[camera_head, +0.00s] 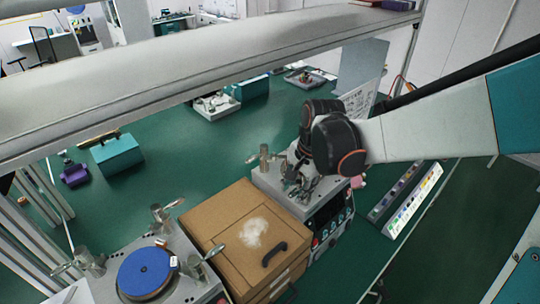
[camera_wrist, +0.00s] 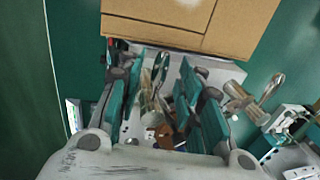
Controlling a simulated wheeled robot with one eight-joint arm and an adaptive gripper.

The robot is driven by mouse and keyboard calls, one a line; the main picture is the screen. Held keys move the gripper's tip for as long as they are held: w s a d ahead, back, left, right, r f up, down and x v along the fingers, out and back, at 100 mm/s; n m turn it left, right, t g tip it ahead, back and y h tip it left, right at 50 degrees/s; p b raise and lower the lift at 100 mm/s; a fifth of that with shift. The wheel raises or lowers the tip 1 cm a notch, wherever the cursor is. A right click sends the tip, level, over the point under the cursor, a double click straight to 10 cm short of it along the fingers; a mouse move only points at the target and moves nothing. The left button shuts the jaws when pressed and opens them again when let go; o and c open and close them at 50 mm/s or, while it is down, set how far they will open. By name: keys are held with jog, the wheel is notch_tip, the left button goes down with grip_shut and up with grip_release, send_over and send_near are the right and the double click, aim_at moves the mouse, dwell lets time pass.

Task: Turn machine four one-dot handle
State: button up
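In the head view, a grey lapping machine (camera_head: 272,184) with a dark front control panel (camera_head: 329,214) stands under the end of my arm. A metal handle (camera_head: 265,158) rises from its left side. My gripper (camera_head: 303,183) points down over the machine top, partly hidden by my wrist. In the wrist view, my gripper (camera_wrist: 160,78) has its teal-padded fingers apart. A metal handle (camera_wrist: 147,98) shows between them, with no clear contact. Another metal lever (camera_wrist: 256,101) lies outside the right finger. I cannot make out dot marks or a machine number.
A brown box (camera_head: 240,212) with a black handle stands left of the machine; it also fills the top of the wrist view (camera_wrist: 190,22). Beyond it is another machine with a blue disc (camera_head: 147,271). A lit strip (camera_head: 413,199) lies right.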

jog(key=shift+w+f, duration=0.1)
jog(key=shift+f, duration=0.1)
grip_shut()
